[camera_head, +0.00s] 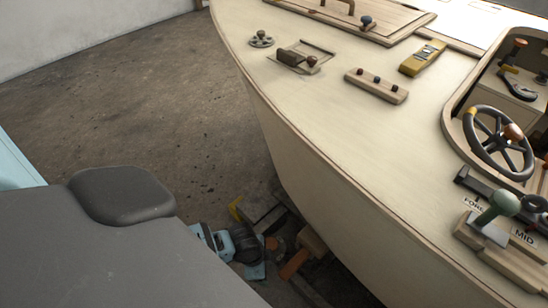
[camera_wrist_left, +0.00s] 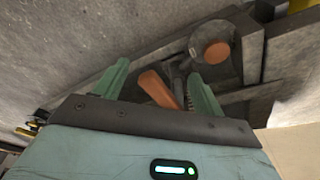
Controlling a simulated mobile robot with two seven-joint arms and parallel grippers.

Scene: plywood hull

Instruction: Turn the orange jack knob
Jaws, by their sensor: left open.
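Low beside the hull is a dark jack-like assembly. In the left wrist view it has a round orange knob (camera_wrist_left: 217,52) on a grey cylinder and a flat orange handle (camera_wrist_left: 158,88). The orange handle also shows in the head view (camera_head: 293,265). My left gripper (camera_wrist_left: 158,72) is open, its two green fingers apart. The orange handle appears between the fingers, and the round knob lies beyond the right finger. I cannot tell whether either finger touches anything. In the head view my left gripper (camera_head: 258,262) is partly hidden by my arm. My right gripper is not in view.
The plywood hull (camera_head: 310,205) rises just right of my left gripper. Its deck carries a steering wheel (camera_head: 499,143), a green-knobbed lever (camera_head: 503,205) and a yellow tool (camera_head: 422,58). Grey beams (camera_wrist_left: 245,95) surround the orange parts. Concrete floor (camera_head: 150,110) is clear at left.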

